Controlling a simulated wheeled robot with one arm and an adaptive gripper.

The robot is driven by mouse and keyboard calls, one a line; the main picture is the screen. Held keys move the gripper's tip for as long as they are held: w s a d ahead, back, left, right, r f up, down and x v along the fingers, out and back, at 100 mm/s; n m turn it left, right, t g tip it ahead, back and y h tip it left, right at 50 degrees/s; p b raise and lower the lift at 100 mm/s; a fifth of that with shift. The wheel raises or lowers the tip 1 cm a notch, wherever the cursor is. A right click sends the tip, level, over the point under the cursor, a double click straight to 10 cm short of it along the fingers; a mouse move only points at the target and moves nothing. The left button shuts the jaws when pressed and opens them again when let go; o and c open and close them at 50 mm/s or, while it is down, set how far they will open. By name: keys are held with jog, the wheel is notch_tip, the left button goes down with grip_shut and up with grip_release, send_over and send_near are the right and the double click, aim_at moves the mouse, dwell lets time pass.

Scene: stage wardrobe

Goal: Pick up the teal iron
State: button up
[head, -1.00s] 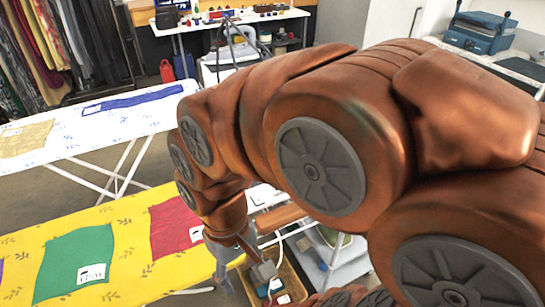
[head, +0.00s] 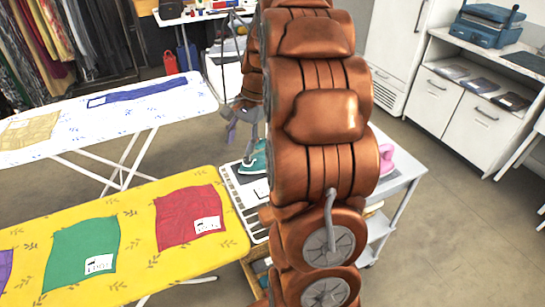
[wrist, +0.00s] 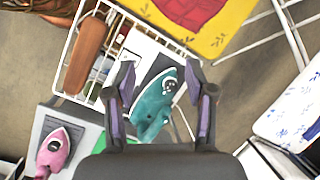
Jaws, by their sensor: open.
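The teal iron (head: 257,160) is partly hidden behind my arm in the head view. It sits on a grey plate at the end of the yellow ironing board, beside a white wire rack. In the wrist view the teal iron (wrist: 155,103) lies between my two fingers, its pointed end toward the upper right. My gripper (wrist: 160,75) is open and empty, with one finger on each side of the iron. In the head view my gripper (head: 241,140) hangs above the iron. I cannot tell how high above it the fingertips are.
A pink iron (wrist: 55,150) stands on a grey surface at the lower left in the wrist view. A brown padded piece (wrist: 90,52) lies on the wire rack. The yellow board (head: 135,232) and white board (head: 60,138) are at the left. Floor at right is clear.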

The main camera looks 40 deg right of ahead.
jog(key=d+f+m, duration=0.1)
jog(key=d+m, duration=0.1)
jog(key=d, duration=0.4)
jog(key=w+d+f+m+t, duration=0.1)
jog(key=d+m, duration=0.1)
jog(key=d, duration=0.5)
jog(key=w+d+f+m+t, duration=0.1)
jog(key=d+f+m, duration=0.1)
jog(key=d, duration=0.4)
jog(key=shift+d+m+p, duration=0.15)
jog(key=shift+m+p, duration=0.15)
jog(key=shift+p+x, duration=0.3)
jog(key=shift+x, duration=0.8)
jog(key=p, duration=0.2)
send_over(264, 153)
jog(key=s+d, duration=0.3)
jog(key=shift+w+a+f, duration=0.1)
jog(key=shift+a+f, duration=0.05)
jog(key=shift+f, duration=1.15)
jog(key=shift+a+f, duration=0.1)
jog(key=shift+f, duration=1.2)
grip_shut()
